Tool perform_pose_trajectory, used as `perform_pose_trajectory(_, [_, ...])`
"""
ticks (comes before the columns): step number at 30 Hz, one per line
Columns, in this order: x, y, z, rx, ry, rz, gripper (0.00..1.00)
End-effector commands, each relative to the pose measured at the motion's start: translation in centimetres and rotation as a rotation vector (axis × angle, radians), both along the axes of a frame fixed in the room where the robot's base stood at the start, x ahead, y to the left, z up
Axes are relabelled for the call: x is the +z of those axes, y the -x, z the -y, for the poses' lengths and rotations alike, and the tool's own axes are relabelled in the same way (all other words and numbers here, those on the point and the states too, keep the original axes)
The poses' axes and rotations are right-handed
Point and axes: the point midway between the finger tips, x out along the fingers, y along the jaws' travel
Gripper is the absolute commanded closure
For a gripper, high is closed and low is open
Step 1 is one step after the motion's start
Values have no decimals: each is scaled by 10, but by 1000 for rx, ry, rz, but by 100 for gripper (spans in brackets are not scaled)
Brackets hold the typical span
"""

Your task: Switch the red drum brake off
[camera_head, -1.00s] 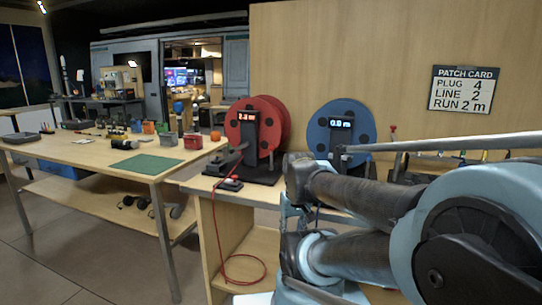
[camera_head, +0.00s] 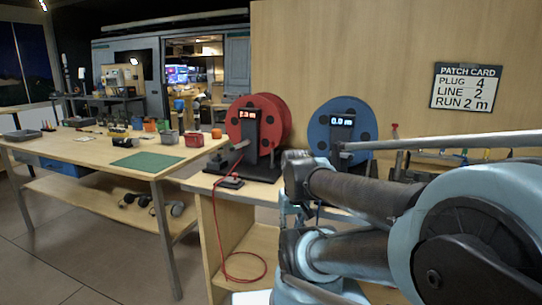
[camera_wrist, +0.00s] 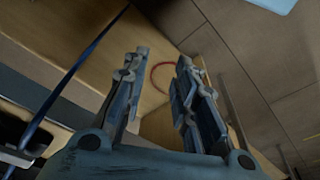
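The red drum (camera_head: 278,108) stands upright on the bench behind a dark post with a lit red readout, too small to read surely. A small dark box with a pale top (camera_head: 230,181) sits at its foot; I cannot tell whether it is the brake switch or how it is set. A red cable (camera_head: 217,225) hangs from the drum's base and loops on the shelf below. My gripper (camera_wrist: 158,85) is open and empty in the wrist view, with part of the red loop showing beyond its fingers. In the head view my arm hides the gripper's fingers.
A blue drum (camera_head: 335,112) stands right of the red one, partly behind my arm. A patch card (camera_head: 466,87) hangs on the wooden wall. A cluttered table with a green mat (camera_head: 150,161) stands left. Floor shows clear between table and bench.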

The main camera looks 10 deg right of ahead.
Motion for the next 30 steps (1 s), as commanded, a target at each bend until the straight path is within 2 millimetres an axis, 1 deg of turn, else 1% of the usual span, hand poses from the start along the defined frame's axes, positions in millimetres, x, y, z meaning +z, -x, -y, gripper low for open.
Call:
perform_pose_trajectory(1, [4, 7, 0, 2, -1, 9, 92])
perform_pose_trajectory(2, [6, 7, 0, 4, 0, 10, 99])
perform_pose_trajectory(5, [16, -1, -1, 23, -3, 10, 100])
perform_pose_trajectory(8, [33, -14, -3, 56, -8, 9, 100])
perform_pose_trajectory(12, [62, -37, -5, 117, -14, 11, 100])
perform_pose_trajectory(20, [113, -85, -9, 234, -28, 18, 100])
perform_pose_trajectory(24, [140, -115, -10, 303, -36, 24, 100])
perform_pose_trajectory(30, [177, -161, -11, 402, -46, 38, 100])
